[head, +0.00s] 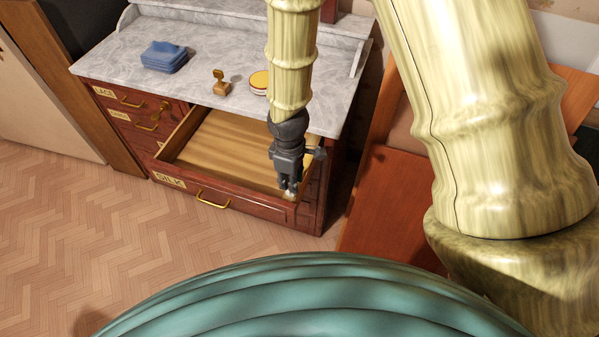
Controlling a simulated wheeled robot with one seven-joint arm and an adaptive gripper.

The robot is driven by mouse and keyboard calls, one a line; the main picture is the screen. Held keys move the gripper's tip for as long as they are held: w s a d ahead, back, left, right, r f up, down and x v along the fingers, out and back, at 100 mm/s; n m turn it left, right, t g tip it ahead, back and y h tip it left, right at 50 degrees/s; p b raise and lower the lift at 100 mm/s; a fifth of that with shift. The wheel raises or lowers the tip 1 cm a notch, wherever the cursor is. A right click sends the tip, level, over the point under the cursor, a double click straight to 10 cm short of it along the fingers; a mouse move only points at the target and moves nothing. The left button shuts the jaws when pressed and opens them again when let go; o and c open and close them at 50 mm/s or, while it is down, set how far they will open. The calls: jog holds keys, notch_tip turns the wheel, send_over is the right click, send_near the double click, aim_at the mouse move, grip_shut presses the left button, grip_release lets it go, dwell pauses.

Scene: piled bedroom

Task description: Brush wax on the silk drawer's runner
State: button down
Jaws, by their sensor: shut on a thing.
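The silk drawer (212,199), with a tan SILK label and a brass handle, is pulled open from the dark red dresser. Its wooden inside looks bare. My gripper (290,189) points down at the front right corner of the drawer, over its right side. It is shut on a small pale thing (291,195), mostly hidden by the fingers; I cannot tell whether it is the brush or whether it touches the drawer. The runner is not clearly visible behind my gripper.
A brass stand-like object (221,85) and a stack of folded blue cloth (164,56) are on the marble top (200,25). Other labelled drawers (120,99) at the left are shut. Reddish wooden boards (385,205) stand at the right. The parquet floor (95,225) in front is clear.

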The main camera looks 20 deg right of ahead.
jog(key=shift+f, duration=0.5)
jog(key=shift+f, duration=0.15)
dwell(0.4)
jog(key=shift+w+d, duration=1)
jog(key=shift+w, duration=0.5)
jog(key=shift+w+d, duration=1.05)
jog(key=shift+w, duration=0.4)
jog(key=shift+w+d, duration=1)
jog(key=shift+w, duration=0.5)
